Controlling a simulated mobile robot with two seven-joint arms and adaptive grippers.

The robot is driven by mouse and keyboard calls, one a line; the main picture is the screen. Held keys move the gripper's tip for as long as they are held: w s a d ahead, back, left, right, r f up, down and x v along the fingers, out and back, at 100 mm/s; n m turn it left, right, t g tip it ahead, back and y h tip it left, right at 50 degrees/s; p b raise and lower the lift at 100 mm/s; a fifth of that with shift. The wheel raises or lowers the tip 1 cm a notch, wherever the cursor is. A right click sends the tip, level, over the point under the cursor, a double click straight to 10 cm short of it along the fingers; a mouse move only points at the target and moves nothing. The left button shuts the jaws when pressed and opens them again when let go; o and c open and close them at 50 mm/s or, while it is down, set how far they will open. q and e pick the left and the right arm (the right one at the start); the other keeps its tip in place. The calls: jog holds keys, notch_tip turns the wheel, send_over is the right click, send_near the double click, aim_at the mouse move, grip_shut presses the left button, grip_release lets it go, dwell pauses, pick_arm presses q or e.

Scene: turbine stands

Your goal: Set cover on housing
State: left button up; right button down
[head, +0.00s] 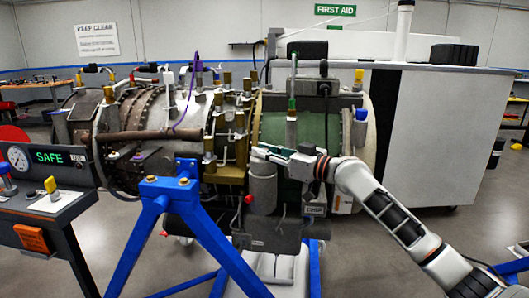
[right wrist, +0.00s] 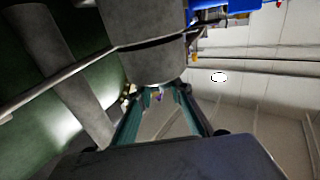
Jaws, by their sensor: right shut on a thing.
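My right gripper (head: 262,152) reaches in from the right at the turbine's front side, at the top of a short upright grey cylinder. The cylinder's upper part looks like the cover (head: 263,168), and its lower part looks like the housing (head: 263,190). In the right wrist view, my fingertips (right wrist: 158,92) meet the rounded end of a grey part, likely the cover (right wrist: 152,65). A dark seam divides it from another grey section, likely the housing (right wrist: 145,22). My right gripper is shut on the cover. My left gripper is out of view.
The green turbine casing (head: 340,135) lies directly behind my right gripper. A blue stand (head: 168,192) is in front at left, beside a console with a green SAFE display (head: 49,157). A white cabinet (head: 435,135) stands at right, with open floor before it.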

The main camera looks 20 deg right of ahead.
jog(key=shift+a+f, duration=0.1)
jog(key=shift+f, duration=0.65)
jog(key=c, duration=1.8)
grip_release()
jog(key=shift+s, duration=0.1)
jog(key=shift+o, duration=1.1)
jog(key=shift+f, duration=0.1)
jog(key=shift+s, duration=0.1)
jog(key=shift+v, duration=0.95)
jog(key=v, duration=0.5)
jog(key=shift+r, duration=0.4)
